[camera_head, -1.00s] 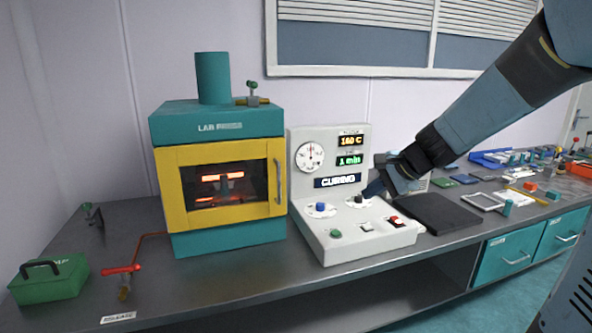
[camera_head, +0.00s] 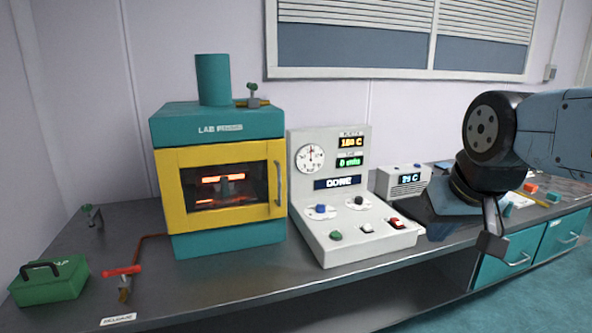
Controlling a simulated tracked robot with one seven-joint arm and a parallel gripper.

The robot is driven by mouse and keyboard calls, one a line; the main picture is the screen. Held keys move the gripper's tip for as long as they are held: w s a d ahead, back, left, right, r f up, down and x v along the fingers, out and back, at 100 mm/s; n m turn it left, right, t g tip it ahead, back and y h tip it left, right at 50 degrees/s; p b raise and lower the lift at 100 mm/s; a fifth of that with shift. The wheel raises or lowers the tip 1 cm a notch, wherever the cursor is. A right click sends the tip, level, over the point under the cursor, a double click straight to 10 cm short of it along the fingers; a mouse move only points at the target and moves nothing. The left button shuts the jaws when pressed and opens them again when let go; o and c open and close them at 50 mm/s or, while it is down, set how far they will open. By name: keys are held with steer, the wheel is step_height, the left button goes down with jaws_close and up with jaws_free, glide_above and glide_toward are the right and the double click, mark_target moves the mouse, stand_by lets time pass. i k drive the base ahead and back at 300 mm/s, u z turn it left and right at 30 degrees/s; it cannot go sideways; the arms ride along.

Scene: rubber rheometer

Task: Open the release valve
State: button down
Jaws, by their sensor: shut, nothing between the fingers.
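The release valve (camera_head: 123,272) has a red lever handle on a brass body and stands at the front left of the bench. Its handle lies about level, and a copper pipe runs from it towards the press. A white label (camera_head: 118,319) reading RELEASE lies on the bench in front of it. My gripper (camera_head: 491,243) is shut and empty at the right, over the bench's front edge, far from the valve.
The teal and yellow lab press (camera_head: 218,170) stands between valve and gripper, its door shut, glowing inside. The control panel (camera_head: 345,238) reads DONE. A green box (camera_head: 48,280) with a black handle sits left of the valve.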

mark_target(105, 274)
steer(key=z, duration=1.6)
steer(key=i, duration=0.1)
steer(key=u, duration=3.2)
steer(key=k, duration=0.9)
steer(key=u, duration=0.2)
steer(key=i, duration=0.9)
steer(key=z, duration=0.05)
